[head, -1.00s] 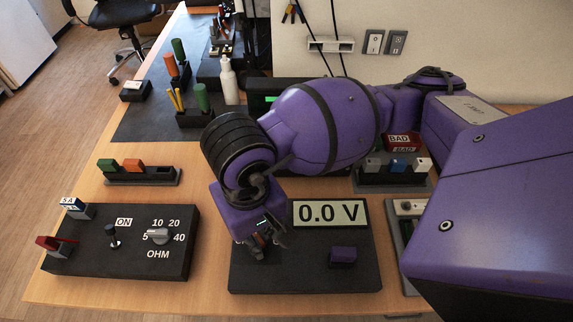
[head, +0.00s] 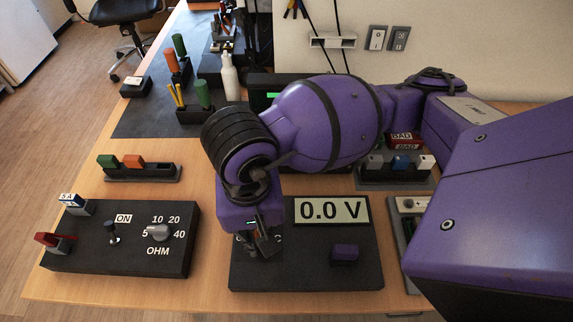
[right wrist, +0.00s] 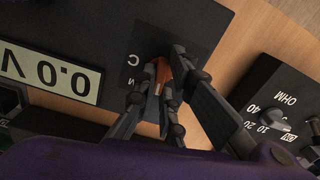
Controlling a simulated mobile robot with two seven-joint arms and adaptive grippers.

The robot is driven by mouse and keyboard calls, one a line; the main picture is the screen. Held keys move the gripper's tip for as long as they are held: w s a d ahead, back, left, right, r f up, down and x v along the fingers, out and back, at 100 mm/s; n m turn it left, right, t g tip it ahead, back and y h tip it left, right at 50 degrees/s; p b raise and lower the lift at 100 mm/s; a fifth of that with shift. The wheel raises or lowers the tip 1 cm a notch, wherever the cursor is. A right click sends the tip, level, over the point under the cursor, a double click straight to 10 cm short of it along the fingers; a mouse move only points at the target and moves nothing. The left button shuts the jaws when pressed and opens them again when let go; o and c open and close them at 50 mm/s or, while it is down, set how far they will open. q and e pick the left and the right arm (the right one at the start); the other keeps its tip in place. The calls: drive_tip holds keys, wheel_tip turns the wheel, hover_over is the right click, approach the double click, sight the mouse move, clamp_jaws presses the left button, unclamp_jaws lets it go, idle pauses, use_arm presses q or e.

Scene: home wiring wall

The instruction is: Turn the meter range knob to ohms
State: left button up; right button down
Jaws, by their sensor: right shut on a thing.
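The meter is a dark box (head: 306,277) with a display (head: 331,210) that reads "0.0 V"; the display also shows upside down in the right wrist view (right wrist: 50,72). My right gripper (head: 263,246) points down over the left part of the meter. In the right wrist view its fingers (right wrist: 158,84) are closed around a small orange-red knob (right wrist: 161,70). The fingers hide most of the knob and its pointer, so I cannot tell its setting. A letter "C" shows beside it; other marks are mostly covered. My left gripper is not in view.
A second dark box (head: 100,258) on the left has an OHM dial (head: 157,232), a toggle (head: 113,236) and a red clip. A purple block (head: 345,252) sits on the meter's right part. Holders with coloured pieces stand behind. Bare wood separates the two boxes.

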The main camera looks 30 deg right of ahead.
sight(258, 233)
drive_tip(key=shift+m, duration=0.3)
drive_tip(key=shift+m, duration=0.8)
drive_tip(key=shift+m, duration=1)
drive_tip(key=c, duration=1.8)
unclamp_jaws()
drive_tip(key=shift+o, duration=0.2)
drive_tip(key=shift+r, duration=0.1)
wheel_tip(258, 233, up, 12)
